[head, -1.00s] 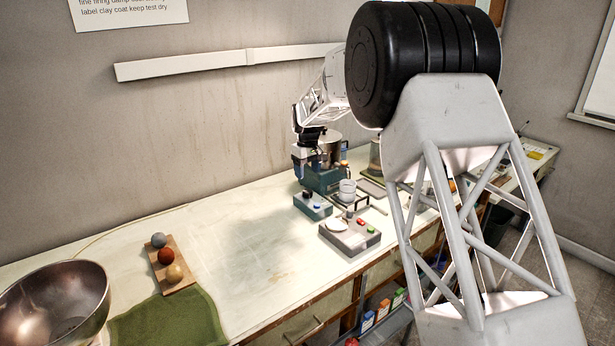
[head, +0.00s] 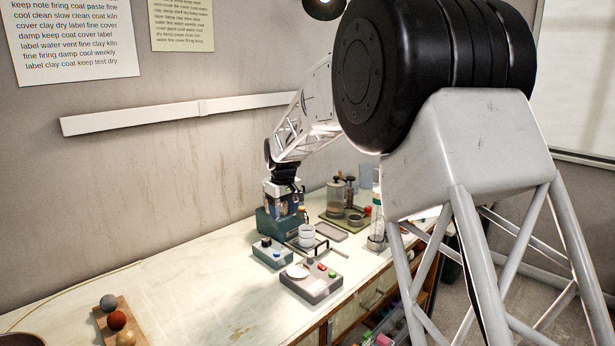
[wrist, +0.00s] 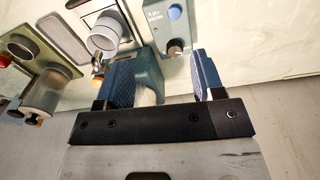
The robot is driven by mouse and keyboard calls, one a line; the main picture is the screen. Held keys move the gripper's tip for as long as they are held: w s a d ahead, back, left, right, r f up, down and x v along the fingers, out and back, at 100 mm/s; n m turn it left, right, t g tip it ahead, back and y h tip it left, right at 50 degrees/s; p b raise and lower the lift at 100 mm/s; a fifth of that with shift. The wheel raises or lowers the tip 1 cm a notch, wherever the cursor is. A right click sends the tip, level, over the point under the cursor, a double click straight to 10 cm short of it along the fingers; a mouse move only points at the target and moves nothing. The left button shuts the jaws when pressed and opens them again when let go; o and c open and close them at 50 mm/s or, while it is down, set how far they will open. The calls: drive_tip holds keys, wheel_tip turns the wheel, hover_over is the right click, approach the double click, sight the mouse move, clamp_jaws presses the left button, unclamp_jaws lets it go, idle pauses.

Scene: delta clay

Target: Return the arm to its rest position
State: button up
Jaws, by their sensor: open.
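My gripper (head: 285,196) hangs at the end of my arm, low over the back of the worktable. It overlaps the teal machine (head: 272,226) in the head view, and I cannot tell whether they touch. In the wrist view my gripper (wrist: 170,78) has its two blue padded fingers well apart. Part of the teal machine (wrist: 150,66) shows beyond and between them, with no object clearly held. The machine's upper part is partly hidden by my gripper.
A white cup (head: 306,236), a blue control box (head: 271,254) and a grey button box (head: 311,283) stand near the machine. A green tray (head: 346,219) with jars lies to the right. A wooden board (head: 104,328) with coloured balls is front left. The table's middle is clear.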

drive_tip(key=s+d+r+m, duration=0.1)
drive_tip(key=s+d+r, duration=0.2)
drive_tip(key=s+d, duration=0.45)
drive_tip(key=s+d+r+m+t, duration=0.1)
drive_tip(key=s+d+r+m, duration=0.2)
drive_tip(key=s, duration=0.7)
drive_tip(key=s+d+r, duration=0.3)
drive_tip(key=s+d, duration=0.4)
drive_tip(key=s, duration=0.1)
drive_tip(key=s+d+f+m, duration=0.1)
drive_tip(key=s+d+f, duration=0.1)
drive_tip(key=s, duration=0.7)
drive_tip(key=s+d+f+m, duration=0.1)
drive_tip(key=s+d+f, duration=0.1)
drive_tip(key=s, duration=0.8)
drive_tip(key=s+d+f+m+t, duration=0.1)
drive_tip(key=s+d, duration=0.3)
drive_tip(key=s, duration=0.5)
drive_tip(key=shift+s+d+f+m, duration=0.25)
drive_tip(key=shift+s+f+m, duration=0.1)
drive_tip(key=shift+f+m, duration=0.2)
